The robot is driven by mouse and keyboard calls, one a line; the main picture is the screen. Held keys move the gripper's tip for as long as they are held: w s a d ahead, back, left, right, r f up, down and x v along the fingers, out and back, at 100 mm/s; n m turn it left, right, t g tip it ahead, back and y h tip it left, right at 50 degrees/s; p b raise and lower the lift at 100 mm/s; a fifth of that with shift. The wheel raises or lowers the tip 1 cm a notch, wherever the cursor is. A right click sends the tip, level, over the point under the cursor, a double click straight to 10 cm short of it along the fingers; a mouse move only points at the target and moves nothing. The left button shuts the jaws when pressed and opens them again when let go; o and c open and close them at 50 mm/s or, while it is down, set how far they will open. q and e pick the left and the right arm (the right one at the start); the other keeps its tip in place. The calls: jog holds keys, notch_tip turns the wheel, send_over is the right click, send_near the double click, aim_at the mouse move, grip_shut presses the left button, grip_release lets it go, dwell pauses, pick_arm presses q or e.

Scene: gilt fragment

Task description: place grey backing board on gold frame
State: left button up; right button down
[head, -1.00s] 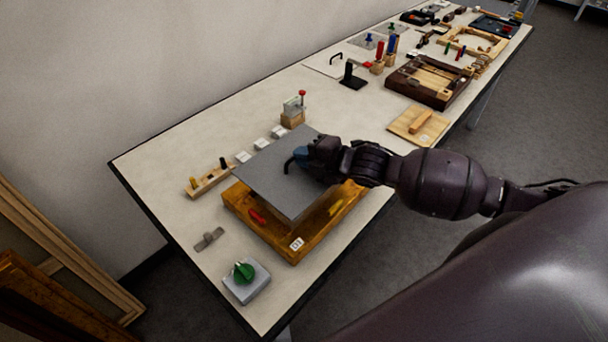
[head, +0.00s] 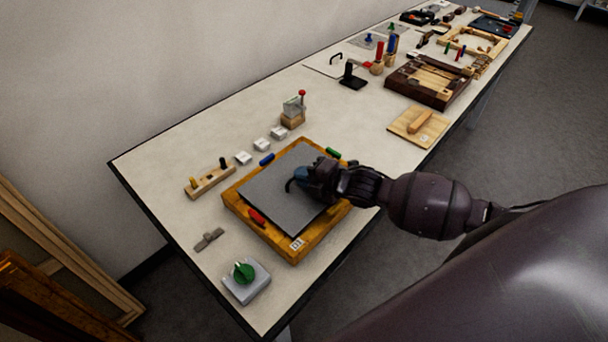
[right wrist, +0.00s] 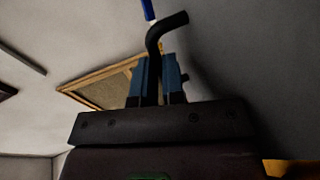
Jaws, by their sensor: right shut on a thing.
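The gold frame (head: 265,240) lies on the near part of the bench, with red (head: 257,217), blue (head: 267,159) and green (head: 333,153) tabs on its sides. My right gripper (head: 302,180) is shut on the board's black handle, whose bent end (right wrist: 168,28) sticks up between the blue fingertips (right wrist: 158,80) in the right wrist view. My left gripper is not in view.
A grey box with a green knob (head: 243,272) and a small grey bracket (head: 209,239) lie left of the frame. A wooden peg block (head: 209,182), white blocks (head: 243,158) and a red-knobbed clamp (head: 294,110) stand behind. A wooden board (head: 418,127) lies farther right.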

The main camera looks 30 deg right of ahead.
jog(key=shift+f, duration=0.55)
jog(key=c, duration=1.2)
grip_release()
jog(key=shift+s+f, duration=0.1)
jog(key=shift+f, duration=0.05)
jog(key=shift+r, duration=0.25)
jog(key=v, duration=0.8)
jog(key=r+v, duration=0.1)
jog(key=v, duration=0.3)
jog(key=shift+d, duration=0.1)
